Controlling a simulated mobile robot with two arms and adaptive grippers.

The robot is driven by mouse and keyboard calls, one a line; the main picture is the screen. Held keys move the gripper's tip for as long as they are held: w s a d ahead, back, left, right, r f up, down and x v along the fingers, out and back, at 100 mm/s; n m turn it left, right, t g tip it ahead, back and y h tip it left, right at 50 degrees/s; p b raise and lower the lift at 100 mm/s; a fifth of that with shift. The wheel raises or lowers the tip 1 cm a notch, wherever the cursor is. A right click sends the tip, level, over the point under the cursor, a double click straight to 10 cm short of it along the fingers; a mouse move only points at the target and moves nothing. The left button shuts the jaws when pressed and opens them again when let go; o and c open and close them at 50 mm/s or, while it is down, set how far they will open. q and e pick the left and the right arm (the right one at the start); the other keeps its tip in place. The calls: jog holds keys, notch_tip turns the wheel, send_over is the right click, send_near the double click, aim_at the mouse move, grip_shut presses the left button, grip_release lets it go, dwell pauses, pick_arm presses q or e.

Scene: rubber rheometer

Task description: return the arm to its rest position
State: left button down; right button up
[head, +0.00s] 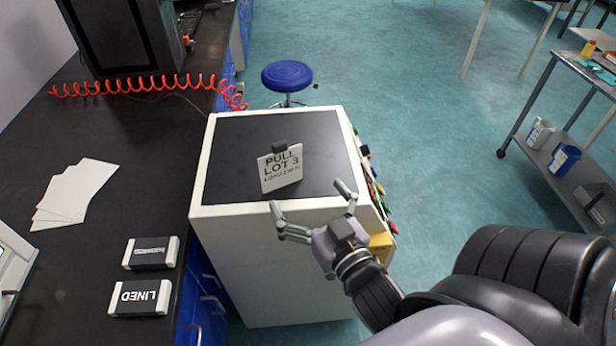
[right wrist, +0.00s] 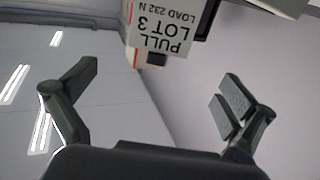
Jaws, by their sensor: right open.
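My right gripper (head: 313,208) is open and empty. In the head view it is in front of the white cabinet (head: 272,262), near the front edge of its dark top. The right arm comes in from the lower right. In the right wrist view the two fingers of the right gripper (right wrist: 150,100) are spread wide with nothing between them. A white card (head: 280,169) reading "PULL LOT 3" stands upright in a dark clip on the cabinet top, beyond the fingers. The card also shows upside down in the right wrist view (right wrist: 165,28). My left gripper is not in view.
Two labelled boxes, one marked LINED (head: 141,295), and white sheets (head: 75,192) lie on the dark bench at left. A red coiled hose (head: 150,86) runs behind. A blue stool (head: 287,76) stands beyond the cabinet. A cart (head: 560,150) is at right, with open floor between.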

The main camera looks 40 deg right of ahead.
dwell(0.4)
notch_tip(320, 180, down, 12)
jog(key=s+a+g+y, duration=0.1)
jog(key=s+a+g, duration=0.1)
jog(key=g, duration=0.5)
jog(key=s+a+f+n+g+y, duration=0.2)
jog(key=s+a+f+n+g, duration=0.15)
jog(key=s+f+g, duration=0.5)
notch_tip(320, 180, down, 23)
jog(key=s, duration=0.2)
jog(key=s+d+f+g, duration=0.1)
jog(key=s+d+f, duration=0.2)
jog(key=s+f, duration=1.4)
jog(key=shift+f+n, duration=0.2)
jog(key=shift+n, duration=0.15)
